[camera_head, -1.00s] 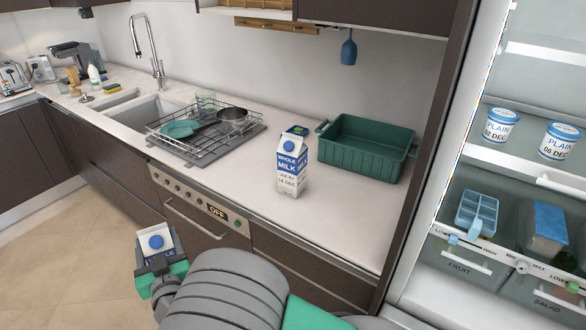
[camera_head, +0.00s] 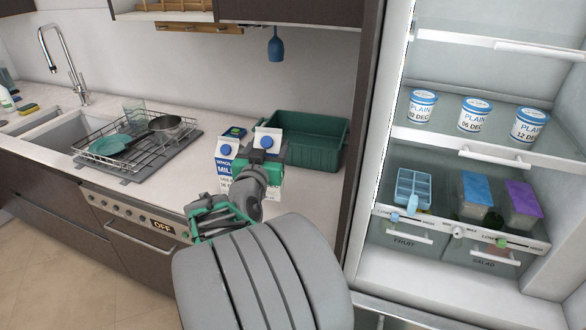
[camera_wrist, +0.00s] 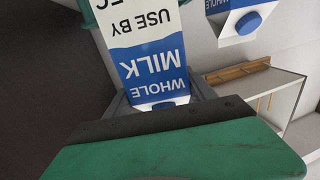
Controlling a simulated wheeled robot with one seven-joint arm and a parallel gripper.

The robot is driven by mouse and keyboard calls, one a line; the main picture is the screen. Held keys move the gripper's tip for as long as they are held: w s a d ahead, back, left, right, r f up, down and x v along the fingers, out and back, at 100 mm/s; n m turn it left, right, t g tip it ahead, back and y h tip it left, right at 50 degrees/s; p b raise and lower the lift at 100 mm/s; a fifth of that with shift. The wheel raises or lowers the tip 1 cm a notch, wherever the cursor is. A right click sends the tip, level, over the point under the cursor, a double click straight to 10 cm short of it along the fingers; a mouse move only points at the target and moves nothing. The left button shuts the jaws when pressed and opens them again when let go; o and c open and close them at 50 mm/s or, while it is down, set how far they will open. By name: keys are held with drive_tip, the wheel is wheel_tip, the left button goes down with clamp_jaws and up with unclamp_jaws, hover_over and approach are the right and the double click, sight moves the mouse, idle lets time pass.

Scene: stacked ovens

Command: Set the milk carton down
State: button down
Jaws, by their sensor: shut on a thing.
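My gripper (camera_head: 264,162) is over the counter and shut on a white and blue milk carton (camera_head: 268,139). The held carton is upright, with its blue cap up. In the wrist view the carton (camera_wrist: 150,45) fills the space between the fingers, its text upside down. My gripper and arm hide most of it in the head view, so I cannot tell whether its base touches the counter. A second milk carton (camera_head: 226,152) stands on the counter just left of the held one. Its top and cap also show in the wrist view (camera_wrist: 236,20).
A green basket (camera_head: 320,158) stands right behind the held carton. A dish rack (camera_head: 100,160) with a pan is to the left. The pale counter (camera_head: 160,195) is bare in front of the rack. An open fridge (camera_head: 400,150) with tubs is at the right.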

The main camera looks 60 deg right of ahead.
drive_tip(key=s+d+r+m+g+h, duration=0.1)
drive_tip(key=s+d+r+m+g, duration=0.15)
drive_tip(key=s+d, duration=0.55)
wheel_tip(320, 180, down, 9)
drive_tip(key=s+a+g, duration=0.1)
drive_tip(key=s+a, duration=0.1)
drive_tip(key=shift+a, duration=0.1)
drive_tip(key=shift+f+b, duration=0.15)
drive_tip(key=shift+b, duration=0.2)
drive_tip(key=shift+c, duration=1.6)
unclamp_jaws()
drive_tip(key=shift+f, duration=0.1)
